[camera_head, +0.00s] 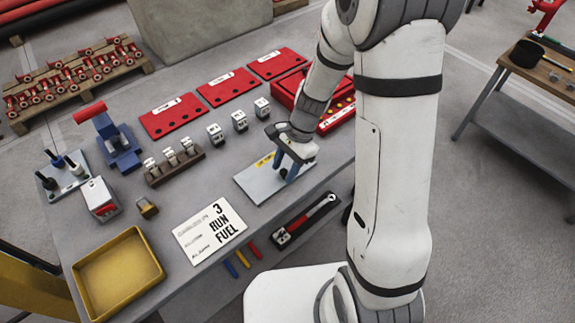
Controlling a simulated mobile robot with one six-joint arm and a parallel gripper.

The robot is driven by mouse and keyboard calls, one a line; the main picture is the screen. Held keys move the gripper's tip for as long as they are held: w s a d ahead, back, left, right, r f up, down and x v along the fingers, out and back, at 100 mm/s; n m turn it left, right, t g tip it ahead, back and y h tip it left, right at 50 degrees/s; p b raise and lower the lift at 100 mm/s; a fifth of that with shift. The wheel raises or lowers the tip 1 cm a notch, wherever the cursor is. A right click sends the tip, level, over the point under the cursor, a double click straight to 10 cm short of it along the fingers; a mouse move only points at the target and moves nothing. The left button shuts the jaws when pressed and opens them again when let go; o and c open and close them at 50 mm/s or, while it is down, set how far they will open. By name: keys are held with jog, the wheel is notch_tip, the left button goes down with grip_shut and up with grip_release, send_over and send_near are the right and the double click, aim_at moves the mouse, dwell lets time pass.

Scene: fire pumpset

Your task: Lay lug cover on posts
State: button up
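My gripper (284,166) points down over a pale grey plate (259,188) with a yellow label, near the table's front right. Its two bluish fingers show a little apart; whether anything is between them is too small to tell. I cannot pick out the lug cover with certainty; the pale plate is one candidate, partly hidden by the gripper. Whether the gripper touches the plate is unclear. The posts are not clearly identifiable. A red case (335,121) with a row of yellow round spots lies behind the gripper, partly hidden by my arm.
Three flat red plates (173,117) lie along the table's back, with small grey blocks (240,121) before them. A blue press (119,149), wooden rack (174,167), white sign (209,231) and yellow tray (117,272) fill the left. A torque wrench (305,219) lies at the front.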

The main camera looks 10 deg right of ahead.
jog(key=shift+r, duration=0.1)
jog(key=v, duration=1.1)
jog(key=s+d+r+n+t+h, duration=0.3)
jog(key=s+d+r+n+t, duration=0.2)
jog(key=s+r+n, duration=0.4)
jog(key=s+d+n, duration=0.1)
jog(key=s, duration=0.3)
jog(key=shift+s+d+n+h, duration=0.2)
jog(key=shift+s+n+h, duration=0.05)
jog(key=shift+n+h, duration=0.15)
jog(key=shift+s+d, duration=0.15)
jog(key=shift+c, duration=0.5)
jog(key=shift+f, duration=0.1)
